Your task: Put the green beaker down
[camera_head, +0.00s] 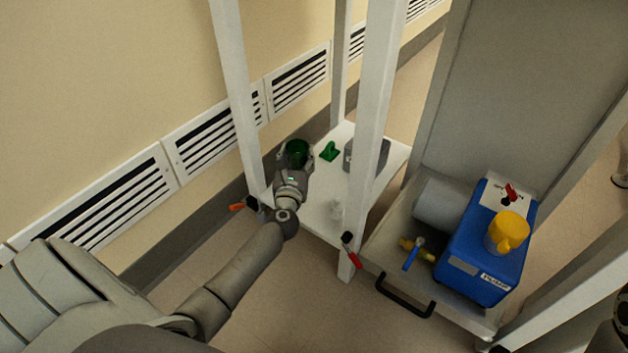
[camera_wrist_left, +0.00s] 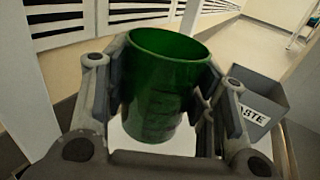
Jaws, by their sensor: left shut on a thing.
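The green beaker (camera_head: 297,153) is between the fingers of my left gripper (camera_head: 294,160), over the white lower shelf (camera_head: 318,205) of the rack. In the left wrist view the green beaker (camera_wrist_left: 163,85) stands open end up, with a finger of my left gripper (camera_wrist_left: 163,105) against each side. The gripper is shut on it. White shelf surface shows beneath the beaker; I cannot tell whether its base touches the shelf. My right gripper is not clearly seen.
A small green object (camera_head: 330,151) and a grey bin (camera_head: 366,155) stand on the shelf, right of the beaker. White posts (camera_head: 372,120) frame the shelf. A blue pump (camera_head: 487,243) sits on a cart to the right.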

